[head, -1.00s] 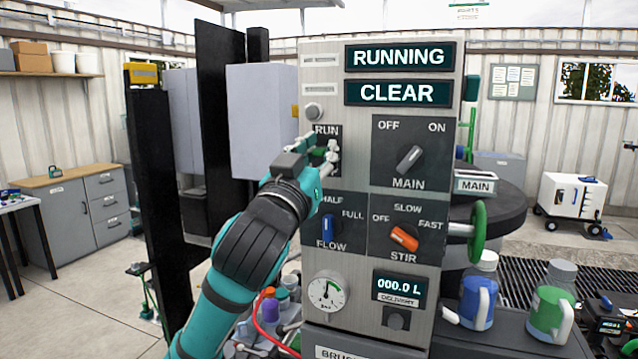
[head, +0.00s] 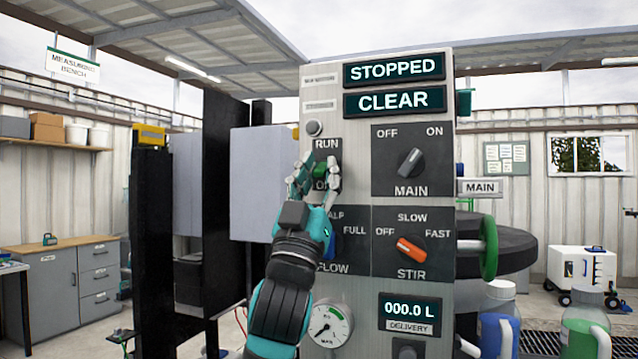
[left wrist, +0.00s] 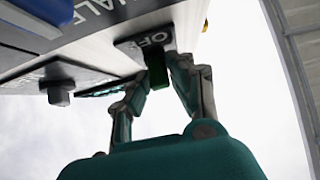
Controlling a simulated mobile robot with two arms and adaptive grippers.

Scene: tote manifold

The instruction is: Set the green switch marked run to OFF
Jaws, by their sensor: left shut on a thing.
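The green switch (head: 320,169) sits on a dark plate marked RUN above it on the grey panel (head: 467,70), with a lower label partly hidden by my fingers. My left gripper (head: 318,166) reaches up to it from below, with one finger on each side. In the left wrist view the green switch (left wrist: 157,70) shows between the fingertips, beside the letters OF on the plate. The fingers are shut on it. The top display (head: 394,69) reads STOPPED. My right gripper is not in view.
A second display (head: 394,101) reads CLEAR. A green handwheel (head: 489,247) stands out on the panel's right.

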